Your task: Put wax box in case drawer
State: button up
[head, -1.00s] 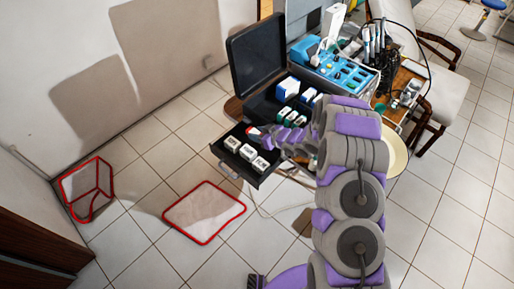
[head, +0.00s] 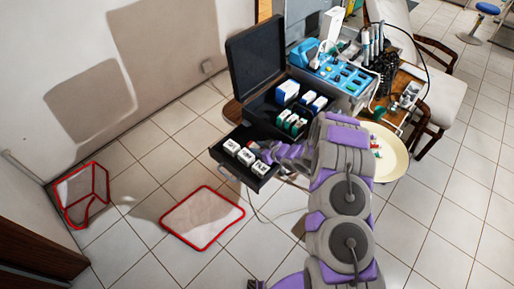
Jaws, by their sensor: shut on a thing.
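The black case (head: 262,108) stands open with its lid (head: 255,65) up. Its black drawer (head: 222,160) is pulled out toward the front left. Several white boxes stand in a row in the drawer, one of them the left box (head: 232,146). My gripper (head: 267,153) is over the right side of the drawer, close to the boxes. It is shut on the wax box, which is mostly hidden by the fingers and arm. I cannot tell whether the held box touches the drawer floor.
Blue-and-white boxes (head: 287,92) and green-and-white boxes fill the case. A blue dental unit (head: 345,72) with cables stands behind it. A round cream tray (head: 392,160) is right of my arm. A red-edged mat (head: 200,217) and a red-framed bin (head: 82,195) are on the floor.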

jog(key=shift+d+f, duration=0.25)
jog(key=shift+d, duration=0.35)
jog(key=o, duration=0.7)
jog(key=shift+a, duration=0.1)
jog(key=o, duration=0.3)
jog(key=shift+a+f, duration=0.1)
jog(key=shift+a, duration=0.3)
jog(key=shift+o, duration=0.2)
jog(key=shift+d, duration=0.1)
jog(key=shift+d, duration=0.1)
jog(key=shift+r, duration=0.4)
jog(key=p+v, duration=0.2)
jog(key=v, duration=1)
jog(key=shift+r, duration=0.2)
jog(key=shift+d, duration=0.1)
